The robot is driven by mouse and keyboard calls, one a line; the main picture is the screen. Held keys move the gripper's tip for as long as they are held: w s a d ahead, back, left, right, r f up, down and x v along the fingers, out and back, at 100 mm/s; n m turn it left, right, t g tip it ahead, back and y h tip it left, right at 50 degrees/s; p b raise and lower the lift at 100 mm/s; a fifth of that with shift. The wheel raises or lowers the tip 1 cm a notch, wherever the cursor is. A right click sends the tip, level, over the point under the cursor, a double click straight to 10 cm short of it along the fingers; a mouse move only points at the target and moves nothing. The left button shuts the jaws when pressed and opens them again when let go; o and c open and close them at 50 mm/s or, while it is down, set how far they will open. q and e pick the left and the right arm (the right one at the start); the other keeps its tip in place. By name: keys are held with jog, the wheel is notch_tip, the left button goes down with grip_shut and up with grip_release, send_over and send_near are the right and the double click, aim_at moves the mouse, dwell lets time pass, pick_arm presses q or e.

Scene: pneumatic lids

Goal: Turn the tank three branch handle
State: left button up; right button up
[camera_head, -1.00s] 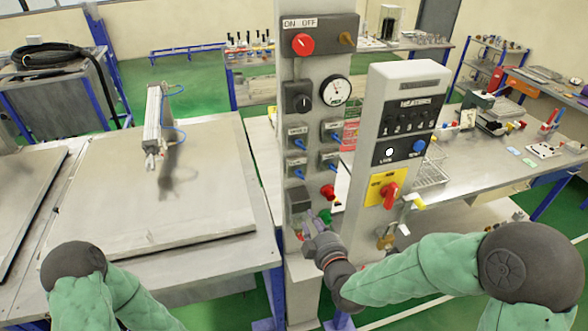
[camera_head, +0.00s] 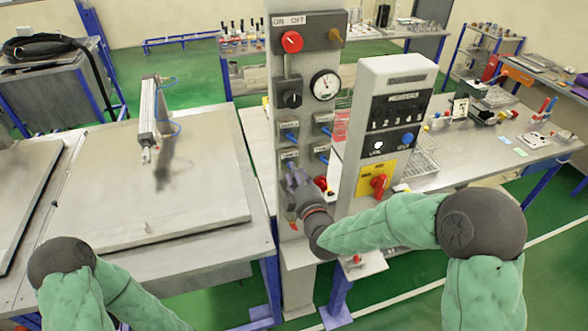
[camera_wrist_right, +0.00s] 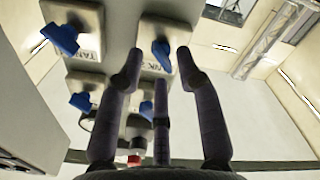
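The grey valve panel (camera_head: 279,115) carries small blue branch handles on plates, in two columns. The upper left handle (camera_head: 292,136), upper right handle (camera_head: 327,130) and lower right handle (camera_head: 324,159) show in the head view. The lower left plate (camera_head: 288,156) is partly behind my right gripper (camera_head: 293,171). In the right wrist view my right gripper (camera_wrist_right: 158,62) is open and empty, its fingers spread. A blue handle (camera_wrist_right: 161,54) shows between and beyond the fingertips, apparently untouched. Other blue handles (camera_wrist_right: 63,39) are beside it. I cannot read which is tank three. My left gripper is out of view.
A control box (camera_head: 393,100) with a red switch (camera_head: 379,184) stands close on the right. A red knob (camera_head: 321,183) sits beside my right gripper. A table (camera_head: 95,225) with a flat lid and pneumatic cylinder (camera_head: 148,112) is on the left.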

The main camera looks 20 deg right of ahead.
jog(key=shift+w, duration=1)
grip_shut()
jog(key=shift+m+b, duration=0.4)
jog(key=shift+b, duration=0.2)
jog(key=m+b, duration=0.7)
jog(key=b, duration=0.1)
jog(key=m+b, duration=0.6)
jog(key=b, duration=0.2)
jog(key=shift+f+m+b, duration=0.2)
jog(key=shift+m+b, duration=0.15)
jog(key=shift+m, duration=0.05)
jog(key=shift+m+b, duration=1.55)
jog(key=shift+m, duration=0.25)
